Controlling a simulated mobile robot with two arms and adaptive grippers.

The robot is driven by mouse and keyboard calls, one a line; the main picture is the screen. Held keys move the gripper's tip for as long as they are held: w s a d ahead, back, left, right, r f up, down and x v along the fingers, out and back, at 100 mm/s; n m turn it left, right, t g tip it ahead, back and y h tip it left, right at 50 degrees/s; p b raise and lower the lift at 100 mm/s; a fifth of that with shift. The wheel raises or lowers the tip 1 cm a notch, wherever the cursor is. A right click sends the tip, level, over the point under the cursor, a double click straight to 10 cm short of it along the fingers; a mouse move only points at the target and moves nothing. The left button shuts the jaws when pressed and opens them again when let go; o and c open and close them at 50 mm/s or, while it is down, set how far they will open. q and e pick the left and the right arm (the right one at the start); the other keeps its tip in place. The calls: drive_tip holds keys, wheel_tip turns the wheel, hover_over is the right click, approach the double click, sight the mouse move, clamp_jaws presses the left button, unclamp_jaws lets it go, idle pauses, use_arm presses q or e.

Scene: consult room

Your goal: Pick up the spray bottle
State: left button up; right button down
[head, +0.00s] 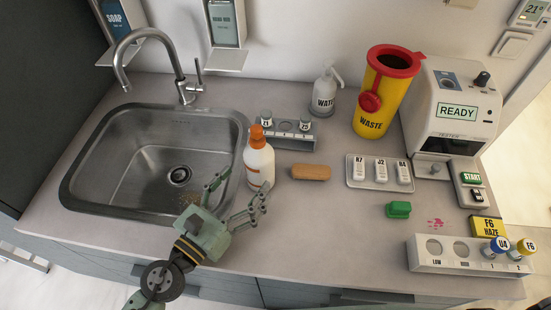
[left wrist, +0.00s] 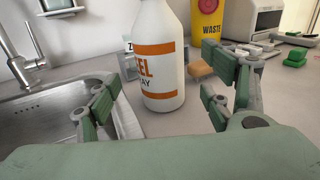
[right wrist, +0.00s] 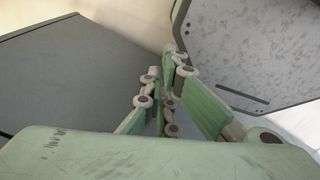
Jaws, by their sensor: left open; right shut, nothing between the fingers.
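The spray bottle (head: 259,165) is white with an orange top and stands upright on the counter, just right of the sink. In the left wrist view the bottle (left wrist: 160,60) shows an orange and white label reading "EL" and "AY"; its top is out of that view. My left gripper (head: 238,194) is open, in front of the bottle, with its fingers pointing towards it. In the left wrist view the bottle stands between and beyond the two open fingers (left wrist: 165,98). My right gripper (right wrist: 165,95) is shut and empty, and shows only in the right wrist view.
The sink (head: 150,165) lies left of the bottle. A vial rack (head: 288,134) stands behind it, and a brown sponge (head: 311,172) lies to its right. Further right are a yellow waste bin (head: 383,105), a white tray (head: 379,184), a green block (head: 398,210) and another rack (head: 470,262).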

sight(251, 175)
use_arm(q)
drive_tip(key=shift+d, duration=0.15)
drive_tip(key=shift+w+d+r+p, duration=0.2)
drive_tip(key=shift+w+r+p, duration=0.15)
drive_tip(key=shift+p, duration=0.35)
drive_tip(key=shift+p+x, duration=0.3)
drive_tip(key=shift+x, duration=0.8)
drive_tip(key=x, duration=0.2)
drive_tip(key=shift+w+d+f+p, duration=0.15)
drive_tip(key=shift+w+f+p, duration=0.1)
drive_tip(key=shift+w+p, duration=0.1)
drive_tip(key=shift+w+d+f, duration=0.1)
drive_tip(key=shift+w+d, duration=0.15)
drive_tip(key=shift+w, duration=0.05)
drive_tip(key=c, duration=1.8)
clamp_jaws()
use_arm(e)
drive_tip(key=s+a+r, duration=0.2)
drive_tip(key=s, duration=0.1)
drive_tip(key=shift+a+r, duration=0.2)
drive_tip(key=shift+r, duration=0.1)
drive_tip(key=shift+d, duration=0.1)
